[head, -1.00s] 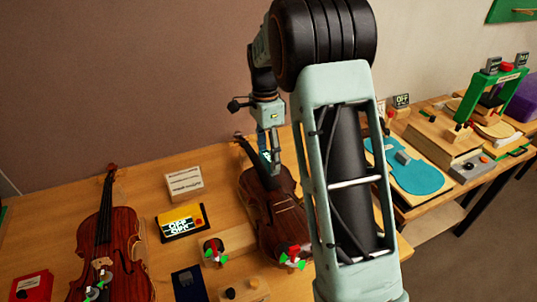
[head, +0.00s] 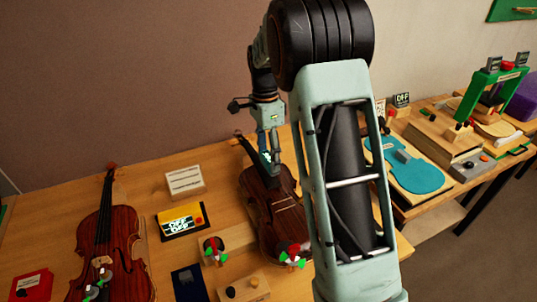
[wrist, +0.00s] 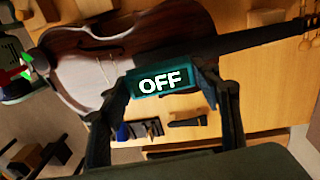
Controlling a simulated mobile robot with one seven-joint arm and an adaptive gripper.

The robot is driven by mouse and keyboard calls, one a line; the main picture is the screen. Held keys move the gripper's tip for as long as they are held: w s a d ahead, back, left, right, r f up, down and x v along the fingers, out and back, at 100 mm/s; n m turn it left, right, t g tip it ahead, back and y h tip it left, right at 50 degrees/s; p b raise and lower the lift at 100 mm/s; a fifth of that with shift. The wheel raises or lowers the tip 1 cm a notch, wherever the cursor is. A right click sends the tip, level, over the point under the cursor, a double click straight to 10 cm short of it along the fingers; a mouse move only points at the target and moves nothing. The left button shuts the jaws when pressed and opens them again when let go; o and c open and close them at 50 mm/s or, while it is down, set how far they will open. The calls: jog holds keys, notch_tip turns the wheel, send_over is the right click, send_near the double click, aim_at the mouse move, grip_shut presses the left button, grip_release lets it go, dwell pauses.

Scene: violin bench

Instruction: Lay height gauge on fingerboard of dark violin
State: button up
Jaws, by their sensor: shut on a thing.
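The dark violin (head: 262,205) lies on the bench in the middle of the head view, its neck toward the wall. In the wrist view its body (wrist: 185,27) is at upper left and its dark fingerboard (wrist: 262,38) runs to the right. My gripper (head: 268,158) is over the upper end of the violin. It is shut on the height gauge (wrist: 160,83), a small dark teal block with a lit face reading OFF. In the wrist view the gauge overlaps the violin's near edge, just short of the fingerboard. I cannot tell whether it touches the violin.
A redder violin (head: 108,235) lies at left. A yellow display box (head: 182,220), a white card stand (head: 185,182) and a red box (head: 32,285) stand nearby. A wooden block (head: 235,240) and clamps with green and red knobs (head: 292,256) are close to the dark violin.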

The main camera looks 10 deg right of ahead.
aim_at(267, 154)
jog(key=shift+f+b, duration=1.15)
jog(key=shift+f, duration=0.9)
jog(key=o, duration=1.3)
jog(key=shift+r, duration=0.1)
jog(key=r, duration=0.4)
jog(key=w+r, duration=0.1)
jog(key=r, duration=0.7)
jog(key=shift+w+a, duration=0.15)
